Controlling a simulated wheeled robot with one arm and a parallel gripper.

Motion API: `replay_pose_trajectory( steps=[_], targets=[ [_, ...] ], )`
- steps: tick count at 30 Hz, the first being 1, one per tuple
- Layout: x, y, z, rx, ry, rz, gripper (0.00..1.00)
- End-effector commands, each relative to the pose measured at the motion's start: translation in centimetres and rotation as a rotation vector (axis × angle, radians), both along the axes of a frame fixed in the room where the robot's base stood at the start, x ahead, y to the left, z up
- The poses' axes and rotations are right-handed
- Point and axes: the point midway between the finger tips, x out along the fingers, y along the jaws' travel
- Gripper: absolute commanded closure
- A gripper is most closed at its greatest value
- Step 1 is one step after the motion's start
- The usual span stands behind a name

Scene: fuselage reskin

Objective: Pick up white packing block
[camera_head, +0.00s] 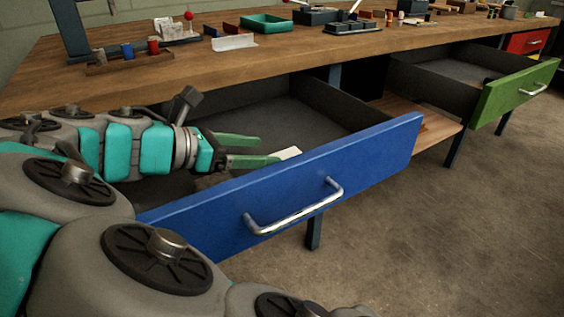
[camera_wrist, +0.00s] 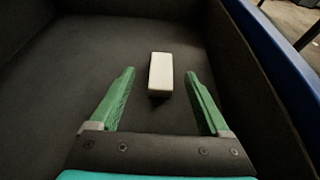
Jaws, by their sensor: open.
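The white packing block (camera_wrist: 161,73) lies on the dark floor of the open blue-fronted drawer (camera_head: 300,180). In the wrist view it is ahead of my gripper (camera_wrist: 160,82), its near end lying between the two green fingertips with a gap on each side. In the head view my gripper (camera_head: 268,150) reaches into the drawer from the left, open and empty. Only a pale part of the block (camera_head: 288,153) shows there, close to the lower finger and just behind the drawer front; the rest is hidden.
The blue drawer front with its metal handle (camera_head: 295,208) stands close beside my gripper. The wooden bench top (camera_head: 200,70) overhangs the drawer's back and carries tools and a green tray (camera_head: 265,23). A green-fronted drawer (camera_head: 515,92) is open further right.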

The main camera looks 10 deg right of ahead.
Motion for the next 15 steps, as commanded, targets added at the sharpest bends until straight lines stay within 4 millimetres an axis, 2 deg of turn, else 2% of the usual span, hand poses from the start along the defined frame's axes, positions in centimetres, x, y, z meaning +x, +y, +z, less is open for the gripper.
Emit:
replay_pose_trajectory(
  steps=[8,15],
  targets=[
    [0.5,-2.1,-0.9,0.0,-0.002,-0.003,0.2],
    [1.4,-5.2,-2.4,-0.002,-0.001,-0.006,0.2]
  ],
)
